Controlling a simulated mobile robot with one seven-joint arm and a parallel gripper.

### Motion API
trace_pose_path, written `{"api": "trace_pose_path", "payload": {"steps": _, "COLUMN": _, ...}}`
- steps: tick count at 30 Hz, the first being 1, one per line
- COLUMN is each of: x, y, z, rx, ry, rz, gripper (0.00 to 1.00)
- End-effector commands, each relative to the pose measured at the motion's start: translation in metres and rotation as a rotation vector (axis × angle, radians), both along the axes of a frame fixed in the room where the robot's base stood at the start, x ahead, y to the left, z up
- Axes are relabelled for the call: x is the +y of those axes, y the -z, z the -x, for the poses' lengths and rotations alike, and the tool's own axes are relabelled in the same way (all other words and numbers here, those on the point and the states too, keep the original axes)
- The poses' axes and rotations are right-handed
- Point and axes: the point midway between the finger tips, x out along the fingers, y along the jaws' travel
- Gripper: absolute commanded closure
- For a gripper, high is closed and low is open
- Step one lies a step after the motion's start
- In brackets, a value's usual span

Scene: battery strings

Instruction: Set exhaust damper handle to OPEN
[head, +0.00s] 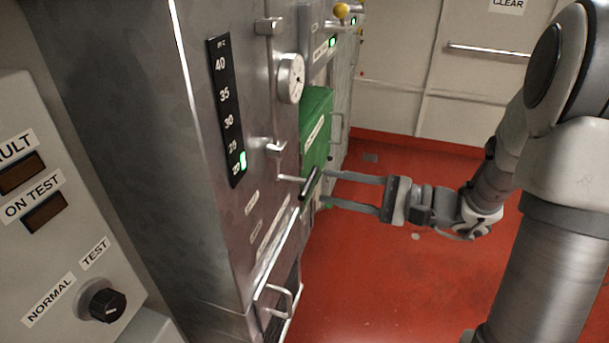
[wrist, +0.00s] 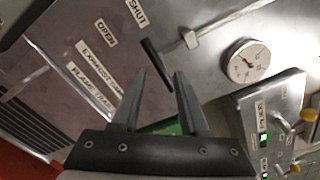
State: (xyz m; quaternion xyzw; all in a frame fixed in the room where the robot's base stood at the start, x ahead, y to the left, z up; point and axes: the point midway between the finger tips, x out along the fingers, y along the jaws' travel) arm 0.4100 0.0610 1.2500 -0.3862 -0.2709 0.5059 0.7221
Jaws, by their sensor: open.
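The exhaust damper handle is a black bar (head: 311,183) on a short metal shaft, standing out from the steel cabinet front. In the wrist view the black handle (wrist: 155,62) slants, with its upper end near the SHUT label (wrist: 137,11). The OPEN label (wrist: 105,32) is to the left, and the EXHAUST label (wrist: 98,60) is below that. My gripper (head: 326,187) is open, reaching in from the right, with its fingertips close to the handle. In the wrist view the handle's lower end shows between the two fingers (wrist: 160,76); I cannot tell if they touch.
A metal latch (wrist: 192,38) and a round gauge (wrist: 243,62) are right of the handle in the wrist view. A green box (head: 316,128) stands behind the handle. A door pull (head: 275,297) juts out below. The red floor (head: 390,280) is clear.

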Motion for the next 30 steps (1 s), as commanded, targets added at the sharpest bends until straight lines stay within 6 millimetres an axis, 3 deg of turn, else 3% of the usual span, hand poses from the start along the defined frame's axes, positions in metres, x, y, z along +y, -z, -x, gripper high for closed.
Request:
{"api": "trace_pose_path", "payload": {"steps": 3, "x": 0.024, "y": -0.002, "z": -0.008, "rx": 0.003, "ry": -0.004, "rz": 0.000, "gripper": 0.56}}
{"api": "trace_pose_path", "payload": {"steps": 9, "x": 0.049, "y": -0.001, "z": -0.017, "rx": 0.001, "ry": -0.002, "rz": -0.001, "gripper": 0.56}}
{"api": "trace_pose_path", "payload": {"steps": 22, "x": 0.058, "y": 0.000, "z": -0.021, "rx": 0.001, "ry": 0.000, "rz": 0.000, "gripper": 0.56}}
{"api": "trace_pose_path", "payload": {"steps": 27, "x": 0.058, "y": 0.000, "z": -0.021, "rx": 0.001, "ry": 0.000, "rz": 0.000, "gripper": 0.87}}
{"api": "trace_pose_path", "payload": {"steps": 30, "x": 0.058, "y": 0.000, "z": -0.021, "rx": 0.001, "ry": 0.000, "rz": 0.000, "gripper": 1.00}}
